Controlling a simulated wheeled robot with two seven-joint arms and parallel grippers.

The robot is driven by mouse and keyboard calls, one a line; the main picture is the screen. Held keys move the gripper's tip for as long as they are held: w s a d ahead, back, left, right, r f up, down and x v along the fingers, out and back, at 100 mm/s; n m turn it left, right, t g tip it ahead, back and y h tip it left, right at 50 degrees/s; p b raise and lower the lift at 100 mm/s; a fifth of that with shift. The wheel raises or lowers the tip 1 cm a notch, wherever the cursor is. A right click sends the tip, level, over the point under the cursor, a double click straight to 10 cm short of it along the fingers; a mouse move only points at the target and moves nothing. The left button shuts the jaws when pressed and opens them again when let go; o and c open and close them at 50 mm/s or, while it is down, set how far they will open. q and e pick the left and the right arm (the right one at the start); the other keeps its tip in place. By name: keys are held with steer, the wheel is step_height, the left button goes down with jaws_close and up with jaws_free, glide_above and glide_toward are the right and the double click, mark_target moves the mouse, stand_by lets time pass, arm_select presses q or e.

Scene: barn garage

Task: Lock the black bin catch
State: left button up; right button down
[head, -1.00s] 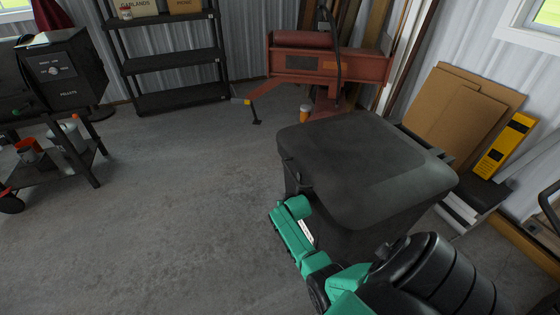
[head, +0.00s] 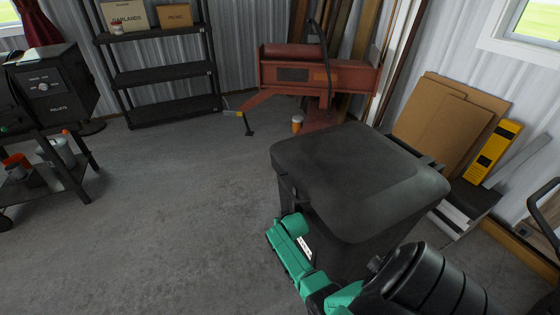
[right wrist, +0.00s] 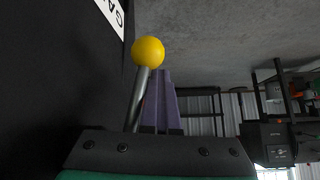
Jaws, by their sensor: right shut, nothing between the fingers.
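The black bin (head: 350,180) stands in front of me with its lid down in the head view. A small dark fitting (head: 291,188) shows at the lid's front left corner; its setting is unclear. My right arm's green wrist is close beside that corner. In the right wrist view, my right gripper (right wrist: 160,75) has its purple fingers together and empty. A grey rod with a yellow ball knob (right wrist: 148,53), apparently the catch lever, rises beside the fingers on the camera side. Whether they touch is unclear. The bin's dark wall fills the left. My left gripper is out of view.
A red machine (head: 315,75) stands behind the bin. Cardboard sheets (head: 450,120) and a yellow level (head: 493,150) lean against the right wall. A black shelf (head: 165,75) and a pellet grill (head: 55,85) stand at the left. The concrete floor left of the bin is clear.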

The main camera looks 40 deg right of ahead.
steer(key=p+v, duration=0.4)
steer(key=v, duration=1)
steer(key=shift+p, duration=0.4)
steer(key=shift+w+r, duration=0.1)
steer(key=shift+w, duration=0.1)
steer(key=s+a+f+n+g+y, duration=0.1)
steer(key=s+a+f+n, duration=0.1)
steer(key=s+a+f, duration=0.45)
steer(key=s+a+f+n+g+y, duration=0.1)
steer(key=a+f+n+y, duration=0.15)
steer(key=f, duration=0.65)
steer(key=s+a+f+n+g, duration=0.2)
steer(key=s+f, duration=0.3)
steer(key=s, duration=0.6)
steer(key=s+a+f+n+g, duration=0.2)
steer(key=s+f, duration=0.4)
steer(key=s, duration=0.6)
steer(key=shift+f+g, duration=0.3)
steer(key=shift+g, duration=0.1)
